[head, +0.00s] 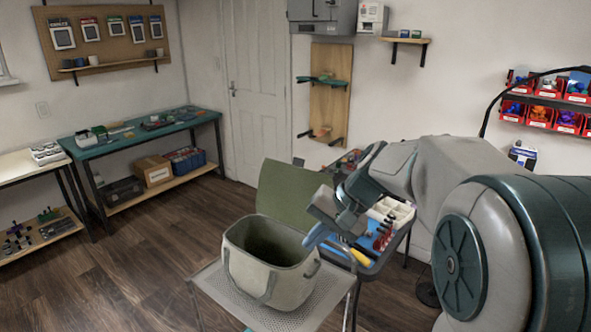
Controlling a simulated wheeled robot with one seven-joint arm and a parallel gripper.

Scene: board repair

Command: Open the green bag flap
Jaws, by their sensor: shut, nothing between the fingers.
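The grey-green bag (271,280) stands upright on a perforated metal stand in the lower middle of the head view. Its top is open and its dark inside shows. The green flap (300,196) stands raised behind the bag's opening, tilted up and away from it. My arm hides the area right of the flap.
The perforated stand (215,290) has bare surface around the bag. A table with tools and a white tray (391,212) stands close behind my gripper. A green-topped workbench (95,150) is at the back left. The wooden floor (130,265) at left is clear.

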